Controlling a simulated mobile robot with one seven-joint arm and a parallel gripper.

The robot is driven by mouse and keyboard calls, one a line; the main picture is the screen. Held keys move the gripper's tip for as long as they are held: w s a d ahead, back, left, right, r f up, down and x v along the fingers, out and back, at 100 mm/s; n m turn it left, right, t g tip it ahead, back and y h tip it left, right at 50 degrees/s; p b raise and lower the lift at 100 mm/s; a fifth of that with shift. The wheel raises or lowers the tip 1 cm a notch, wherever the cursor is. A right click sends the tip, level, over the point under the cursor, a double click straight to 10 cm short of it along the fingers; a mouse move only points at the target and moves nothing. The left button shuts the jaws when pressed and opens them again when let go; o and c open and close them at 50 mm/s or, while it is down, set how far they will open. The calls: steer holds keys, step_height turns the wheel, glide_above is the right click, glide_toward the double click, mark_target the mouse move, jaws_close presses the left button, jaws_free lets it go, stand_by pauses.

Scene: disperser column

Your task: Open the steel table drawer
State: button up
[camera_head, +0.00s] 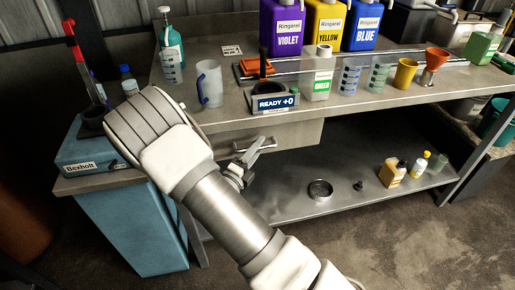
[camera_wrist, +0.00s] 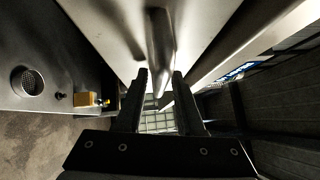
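The steel table (camera_head: 225,118) has a grey drawer (camera_head: 299,137) under its top, partly hidden by my arm. The drawer looks closed, its front under the table edge. A metal bar handle (camera_head: 264,144) shows at the drawer front; in the wrist view the handle (camera_wrist: 161,45) runs lengthwise. My gripper (camera_head: 241,168) is at the handle, mostly hidden behind my wrist. In the wrist view my gripper (camera_wrist: 160,76) is open, with one dark finger on each side of the handle's line. A gap shows beside each finger; contact cannot be told.
The lower shelf (camera_head: 330,165) has a round drain (camera_head: 320,189) and small bottles. A blue cabinet (camera_head: 130,225) stands at left. The floor in front is clear.

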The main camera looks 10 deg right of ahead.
jaws_close()
stand_by(1.2)
